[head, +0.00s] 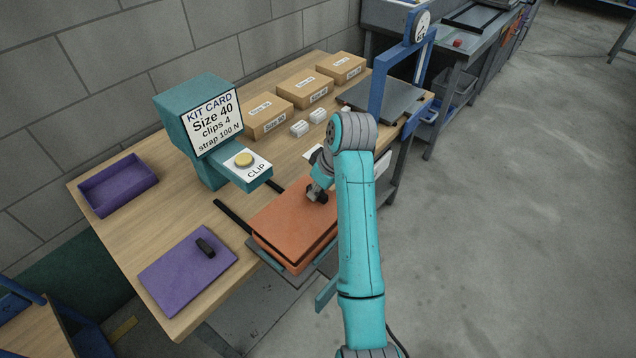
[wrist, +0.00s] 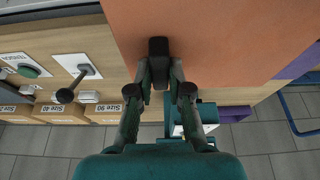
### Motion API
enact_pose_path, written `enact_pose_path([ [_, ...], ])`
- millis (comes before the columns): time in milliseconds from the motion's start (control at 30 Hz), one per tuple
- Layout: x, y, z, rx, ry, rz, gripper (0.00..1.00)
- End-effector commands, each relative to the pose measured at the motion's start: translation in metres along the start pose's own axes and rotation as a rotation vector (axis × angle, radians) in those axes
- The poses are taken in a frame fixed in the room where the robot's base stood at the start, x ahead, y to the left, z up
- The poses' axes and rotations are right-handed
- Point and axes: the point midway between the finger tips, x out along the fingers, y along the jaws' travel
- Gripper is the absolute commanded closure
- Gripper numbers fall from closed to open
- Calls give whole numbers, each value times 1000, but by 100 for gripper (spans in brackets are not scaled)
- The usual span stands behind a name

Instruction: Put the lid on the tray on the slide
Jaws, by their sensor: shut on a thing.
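An orange lid (head: 290,217) lies flat over an orange tray (head: 262,250) on the slide (head: 292,267) at the table's front edge. The lid looks nearly in line with the tray; I cannot tell if it touches all round. My gripper (head: 317,192) is above the lid, shut on its black handle. In the wrist view, the fingers (wrist: 160,80) close on the handle (wrist: 158,48), with the orange lid (wrist: 225,40) behind. My arm hides the right part of lid and tray in the head view.
A purple lid (head: 178,270) with a black handle lies at left front; a purple tray (head: 118,187) sits behind. The teal kit card stand (head: 178,108) with its yellow clip button (head: 243,159) is close behind the slide. Cardboard boxes (head: 305,91) line the back.

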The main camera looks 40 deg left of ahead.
Motion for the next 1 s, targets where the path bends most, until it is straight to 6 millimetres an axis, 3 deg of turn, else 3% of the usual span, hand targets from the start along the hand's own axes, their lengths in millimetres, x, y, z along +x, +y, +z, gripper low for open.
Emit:
enact_pose_path([
  [400, 24, 0, 9, 0, -1, 0, 100],
  [900, 28, 0, 10, 0, 0, 0, 100],
  [933, 28, 0, 10, 0, 0, 0, 75],
  [1000, 28, 0, 10, 0, 0, 0, 57],
])
